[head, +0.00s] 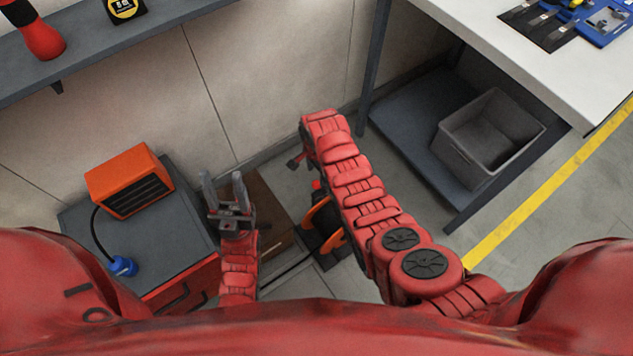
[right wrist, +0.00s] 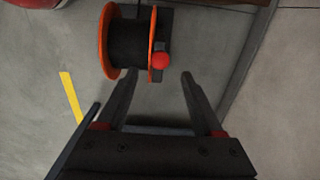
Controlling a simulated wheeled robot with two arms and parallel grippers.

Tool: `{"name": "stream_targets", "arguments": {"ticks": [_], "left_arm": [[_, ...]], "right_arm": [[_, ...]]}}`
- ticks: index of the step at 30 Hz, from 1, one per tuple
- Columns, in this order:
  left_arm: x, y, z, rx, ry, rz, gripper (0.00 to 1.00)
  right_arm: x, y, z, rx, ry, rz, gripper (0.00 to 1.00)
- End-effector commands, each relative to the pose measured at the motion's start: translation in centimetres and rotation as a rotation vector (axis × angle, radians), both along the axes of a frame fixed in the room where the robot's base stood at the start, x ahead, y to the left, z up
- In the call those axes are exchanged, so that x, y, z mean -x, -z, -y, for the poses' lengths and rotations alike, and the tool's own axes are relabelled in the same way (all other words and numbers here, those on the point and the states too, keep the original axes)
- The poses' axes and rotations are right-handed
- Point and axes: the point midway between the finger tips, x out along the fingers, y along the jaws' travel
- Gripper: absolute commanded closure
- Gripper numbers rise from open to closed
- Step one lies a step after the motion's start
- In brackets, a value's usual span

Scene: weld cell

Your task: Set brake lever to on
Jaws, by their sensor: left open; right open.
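A cable reel with orange flanges and a black drum (right wrist: 127,42) stands on the floor in the right wrist view. A red ball knob (right wrist: 160,60), apparently the brake lever's end, sits at its right flange; the lever's arm is not clearly visible. My right gripper (right wrist: 147,77) is open and empty, its fingers pointing toward the reel, the knob ahead between the fingertip lines, not touching. In the head view the reel (head: 334,238) is partly hidden by my right arm, and my right gripper (head: 297,161) shows only partly. My left gripper (head: 222,180) is open and empty.
A grey-topped red cabinet (head: 190,225) with an orange heater (head: 130,180) stands at left. A brown box (head: 262,205) is beside the reel. A grey bin (head: 488,135) sits on a low shelf under the white table (head: 545,60). Open floor lies at right.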

Motion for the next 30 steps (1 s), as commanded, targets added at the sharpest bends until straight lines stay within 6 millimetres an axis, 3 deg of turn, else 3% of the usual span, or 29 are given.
{"name": "stream_targets", "arguments": {"ticks": [13, 29, 30], "left_arm": [[0.0, 2.7, 0.0, 0.000, 0.000, 0.000, 0.50], [0.0, 3.3, 0.0, 0.000, 0.000, 0.000, 0.50], [0.0, 3.3, 0.0, 0.000, 0.000, 0.000, 0.50]], "right_arm": [[0.1, 5.7, 0.1, 0.002, 0.000, -0.002, 0.32], [0.0, 6.6, 0.0, 0.000, 0.000, 0.001, 0.32], [0.0, 6.6, 0.0, 0.000, 0.000, 0.001, 0.39]]}}
